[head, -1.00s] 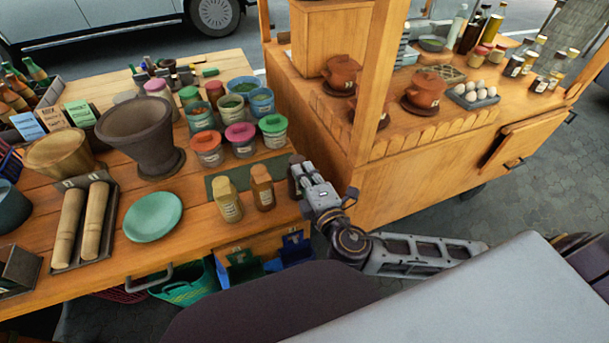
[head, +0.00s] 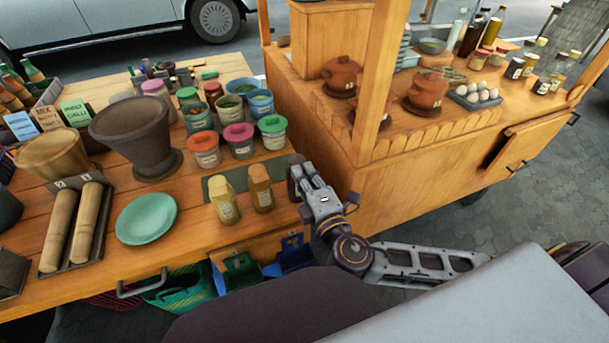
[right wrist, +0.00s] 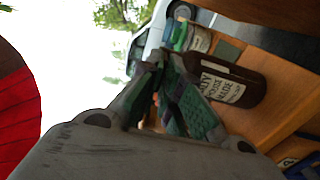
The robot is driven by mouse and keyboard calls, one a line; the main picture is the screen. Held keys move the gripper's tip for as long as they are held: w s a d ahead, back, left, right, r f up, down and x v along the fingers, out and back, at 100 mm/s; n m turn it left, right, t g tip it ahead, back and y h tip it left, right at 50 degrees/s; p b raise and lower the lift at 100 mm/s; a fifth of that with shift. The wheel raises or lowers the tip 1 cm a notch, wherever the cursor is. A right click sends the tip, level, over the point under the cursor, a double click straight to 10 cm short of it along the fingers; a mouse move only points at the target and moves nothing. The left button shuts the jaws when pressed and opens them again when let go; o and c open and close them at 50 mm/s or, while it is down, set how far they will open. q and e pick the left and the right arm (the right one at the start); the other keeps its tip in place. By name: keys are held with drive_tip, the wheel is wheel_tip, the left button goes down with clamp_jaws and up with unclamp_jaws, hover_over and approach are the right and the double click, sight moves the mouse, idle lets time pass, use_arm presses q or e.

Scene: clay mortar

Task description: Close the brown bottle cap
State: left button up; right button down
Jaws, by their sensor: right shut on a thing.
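A dark brown bottle (head: 294,180) stands at the right front edge of the wooden table, partly hidden behind my right gripper (head: 306,174). In the right wrist view the brown bottle (right wrist: 240,82) shows a pale printed label and lies just right of the fingers. The right gripper (right wrist: 168,85), with green-padded fingers, is shut at the bottle's upper part, on its cap. The cap itself is mostly hidden by the fingers, so how it sits on the bottle cannot be told. My left gripper is not in view.
An orange-brown bottle (head: 261,190) and a yellow bottle (head: 224,203) stand just left of the brown one. Lidded jars (head: 238,140) stand behind. A wooden cart post (head: 378,80) rises to the right. A green plate (head: 146,219) lies further left.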

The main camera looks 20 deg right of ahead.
idle(0.4)
drive_tip(key=c, duration=1.6)
unclamp_jaws()
drive_tip(key=shift+r, duration=0.1)
